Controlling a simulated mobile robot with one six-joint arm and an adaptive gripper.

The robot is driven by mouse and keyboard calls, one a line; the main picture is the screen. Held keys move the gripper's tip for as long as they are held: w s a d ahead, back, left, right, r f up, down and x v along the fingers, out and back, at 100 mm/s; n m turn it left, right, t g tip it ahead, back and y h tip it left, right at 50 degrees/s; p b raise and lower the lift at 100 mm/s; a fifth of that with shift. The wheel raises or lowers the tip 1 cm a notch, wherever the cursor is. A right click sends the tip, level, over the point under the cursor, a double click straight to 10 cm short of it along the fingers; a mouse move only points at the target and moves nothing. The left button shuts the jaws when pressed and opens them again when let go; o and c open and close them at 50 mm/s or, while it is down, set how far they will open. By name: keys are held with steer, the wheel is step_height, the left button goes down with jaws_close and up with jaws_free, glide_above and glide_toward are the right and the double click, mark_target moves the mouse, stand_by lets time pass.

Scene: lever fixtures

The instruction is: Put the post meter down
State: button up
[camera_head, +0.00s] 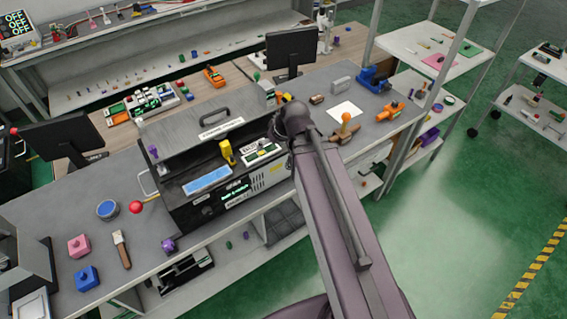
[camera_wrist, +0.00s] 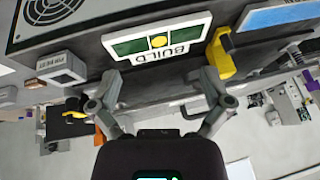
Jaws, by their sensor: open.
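A small grey box with a white label (camera_wrist: 62,68), its print too small to read surely, may be the post meter. In the wrist view it sits on the dark machine's top, left of my gripper and apart from it. In the head view my arm appears to hide that spot. My gripper (camera_wrist: 160,80) is open, with its fingers apart on either side of the lower edge of the BUILD panel (camera_wrist: 158,45). I see nothing held between them. The BUILD panel also shows in the head view (camera_head: 262,153); the fingers are hidden there behind my wrist.
The dark machine (camera_head: 240,195) stands on the grey bench, with a yellow part (camera_head: 227,152) and a blue strip (camera_head: 207,180) on it. A raised lid (camera_head: 205,130) stands behind.

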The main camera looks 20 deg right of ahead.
steer(key=s+d+f+m+g+h, duration=0.2)
steer(key=s+g+h, duration=0.1)
steer(key=s, duration=0.4)
steer(key=shift+m+g, duration=0.4)
steer(key=shift+g, duration=0.2)
steer(key=shift+d, duration=0.1)
step_height(320, 180, down, 6)
steer(key=b, duration=0.6)
steer(key=c, duration=0.6)
